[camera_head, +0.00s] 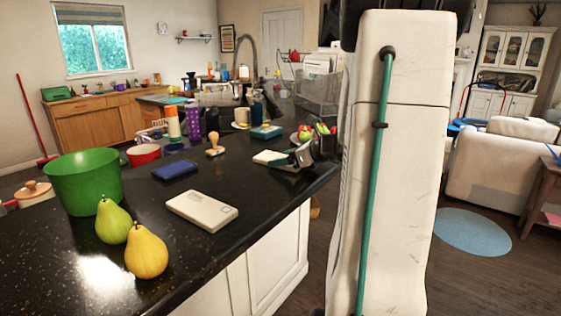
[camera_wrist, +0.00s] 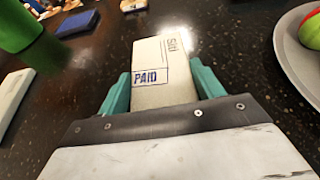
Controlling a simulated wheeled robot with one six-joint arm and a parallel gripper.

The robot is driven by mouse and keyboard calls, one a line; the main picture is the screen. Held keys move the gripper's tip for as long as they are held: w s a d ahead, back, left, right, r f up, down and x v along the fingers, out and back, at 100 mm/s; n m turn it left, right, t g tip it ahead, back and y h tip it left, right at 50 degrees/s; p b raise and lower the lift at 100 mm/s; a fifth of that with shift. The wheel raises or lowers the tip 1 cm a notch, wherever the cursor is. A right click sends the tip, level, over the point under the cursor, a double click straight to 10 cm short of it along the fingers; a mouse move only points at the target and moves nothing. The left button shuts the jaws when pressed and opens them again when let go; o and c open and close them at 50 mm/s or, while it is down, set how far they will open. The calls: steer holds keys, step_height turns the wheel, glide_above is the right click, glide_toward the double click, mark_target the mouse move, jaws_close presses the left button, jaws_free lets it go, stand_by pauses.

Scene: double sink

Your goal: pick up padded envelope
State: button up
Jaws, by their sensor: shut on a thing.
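The padded envelope (camera_wrist: 163,72) is a pale, flat packet with a blue PAID stamp in the wrist view. My gripper (camera_wrist: 163,88) has its teal fingers on both sides of it, shut on it. The envelope also shows in the head view as a pale piece (camera_head: 268,157) to the left of my gripper (camera_head: 288,160), low over the dark counter. I cannot tell whether it touches the counter. Its near end is hidden by the gripper body.
The dark counter (camera_head: 262,190) holds a plate of fruit (camera_wrist: 296,50) close on the gripper's right in the wrist view. A white flat box (camera_head: 201,210), a navy box (camera_head: 175,170), a wooden stamp (camera_head: 214,146), two pears (camera_head: 146,252) and a green pot (camera_head: 83,182) stand leftward.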

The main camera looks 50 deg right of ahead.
steer(key=shift+r, duration=0.1)
steer(key=shift+r, duration=0.6)
step_height(320, 180, up, 2)
steer(key=shift+r, duration=0.15)
steer(key=s+d, duration=0.3)
steer(key=d, duration=0.1)
steer(key=s+d+r, duration=0.1)
steer(key=s+d, duration=0.2)
steer(key=s, duration=0.1)
steer(key=s+d, duration=0.4)
steer(key=shift+d+r, duration=0.15)
steer(key=shift+d, duration=0.2)
